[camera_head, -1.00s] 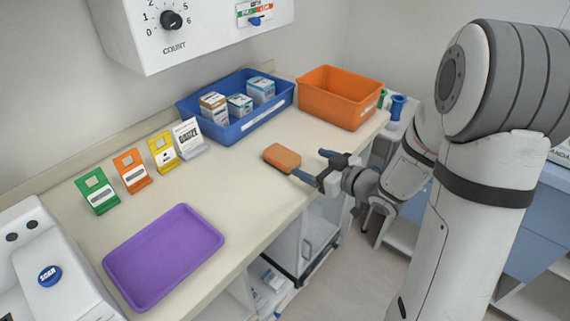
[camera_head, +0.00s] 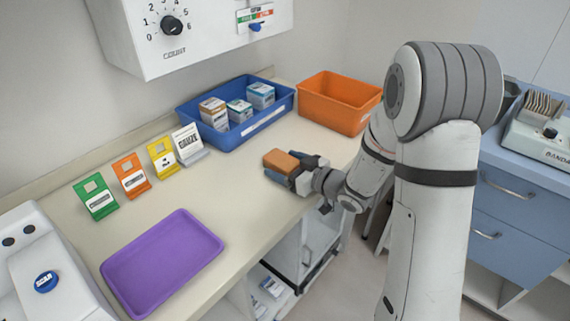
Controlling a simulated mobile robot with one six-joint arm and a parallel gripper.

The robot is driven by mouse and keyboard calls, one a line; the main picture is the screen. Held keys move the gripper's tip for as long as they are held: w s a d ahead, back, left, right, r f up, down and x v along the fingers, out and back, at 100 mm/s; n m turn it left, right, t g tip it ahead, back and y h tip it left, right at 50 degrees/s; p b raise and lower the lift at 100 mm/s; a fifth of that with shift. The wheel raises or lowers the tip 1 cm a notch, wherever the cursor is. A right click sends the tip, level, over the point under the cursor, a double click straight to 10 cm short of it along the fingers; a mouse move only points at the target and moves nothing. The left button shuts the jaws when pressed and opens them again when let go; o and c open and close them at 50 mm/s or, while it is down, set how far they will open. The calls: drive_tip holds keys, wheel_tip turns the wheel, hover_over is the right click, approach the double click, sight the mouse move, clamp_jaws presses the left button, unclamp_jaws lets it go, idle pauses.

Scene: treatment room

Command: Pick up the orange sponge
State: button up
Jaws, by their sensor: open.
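The orange sponge (camera_head: 281,161) lies on the cream counter (camera_head: 236,192), near the counter's front edge and in front of the blue bin. My gripper (camera_head: 292,171) has reached in from the right, low over the counter. Its open fingers are at the sponge, one at the near left side and one at the far right side. The sponge appears to sit between them. I cannot tell whether either finger touches it.
A blue bin (camera_head: 185,117) with several small boxes and an orange bin (camera_head: 335,117) stand behind. Colored label stands (camera_head: 131,176) line the wall. A purple tray (camera_head: 165,262) lies front left. A wall-mounted dial unit (camera_head: 205,50) overhangs the counter. Counter around the sponge's left is clear.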

sight(286, 162)
drive_tip(key=c, duration=1.1)
drive_tip(key=shift+o, duration=0.2)
wheel_tip(286, 162, up, 10)
drive_tip(key=shift+p, duration=0.65)
drive_tip(key=o, duration=0.4)
drive_tip(key=c, duration=0.3)
